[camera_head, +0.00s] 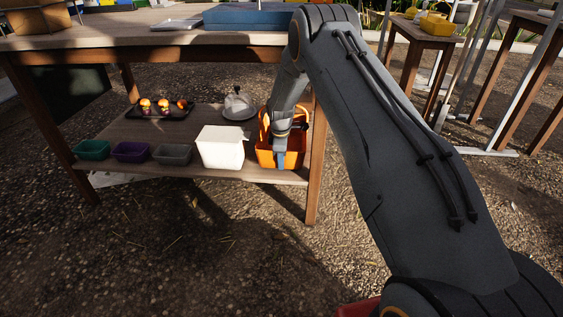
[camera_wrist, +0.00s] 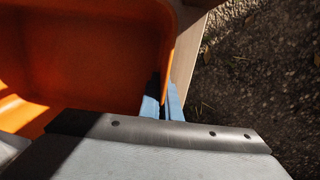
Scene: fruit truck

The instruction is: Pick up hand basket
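The orange hand basket (camera_head: 294,159) stands at the right end of the lower wooden shelf, beside the table's front right leg. It looks empty in the part the wrist view shows (camera_wrist: 85,55). My gripper (camera_head: 282,163) reaches down at the basket's front side and hides part of it. In the wrist view, the two blue fingers (camera_wrist: 163,108) are close together, one on each side of the basket's thin wall. They look closed on that wall. The basket appears to rest on the shelf; its underside is not clearly visible.
A white container (camera_head: 221,148) stands just left of the basket. A glass-domed plate (camera_head: 239,108) is behind. Grey (camera_head: 172,154), purple (camera_head: 131,152) and green (camera_head: 92,149) bins line the shelf's left. The table top (camera_head: 130,38) is overhead; open gravel lies in front.

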